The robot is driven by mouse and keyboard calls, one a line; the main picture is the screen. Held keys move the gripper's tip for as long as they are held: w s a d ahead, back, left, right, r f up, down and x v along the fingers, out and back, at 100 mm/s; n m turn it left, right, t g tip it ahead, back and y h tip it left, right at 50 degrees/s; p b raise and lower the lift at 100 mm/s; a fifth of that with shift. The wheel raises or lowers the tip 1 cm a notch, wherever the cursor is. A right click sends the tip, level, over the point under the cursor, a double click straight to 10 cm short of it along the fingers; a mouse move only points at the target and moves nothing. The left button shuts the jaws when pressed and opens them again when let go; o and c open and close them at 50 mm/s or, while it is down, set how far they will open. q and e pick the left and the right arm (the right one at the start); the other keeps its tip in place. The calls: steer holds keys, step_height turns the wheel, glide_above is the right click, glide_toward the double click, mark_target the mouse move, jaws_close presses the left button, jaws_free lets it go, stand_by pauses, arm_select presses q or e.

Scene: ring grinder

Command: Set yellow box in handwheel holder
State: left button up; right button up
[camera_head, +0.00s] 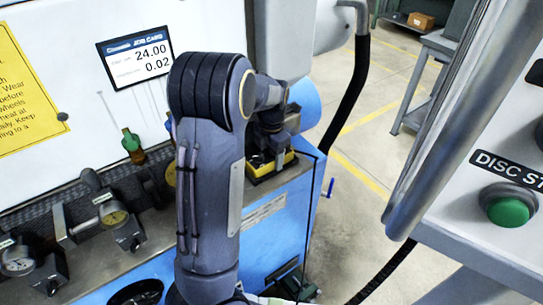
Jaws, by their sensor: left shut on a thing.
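My left arm comes up through the middle of the picture and bends over to the right. My left gripper (268,143) points down at the right end of the grey ledge, above the yellow box (283,162). It is shut on the box. The box sits low against the ledge top, with dark parts around and inside it; the gripper and wrist hide much of it. I cannot tell the handwheel holder apart from these dark parts, or whether the box rests fully in it. My right gripper is not in view.
Dial gauges (115,217) and a green-topped bottle (132,142) stand on the ledge at left. A black hose (350,100) hangs behind the gripper. A grey panel with a green button (508,211) and a thick metal bar (450,110) fill the right side. Open floor lies between.

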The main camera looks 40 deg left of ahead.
arm_select(q)
steer(key=shift+f, duration=0.15)
steer(key=shift+f, duration=0.1)
steer(key=shift+f, duration=0.15)
steer(key=o, duration=1.4)
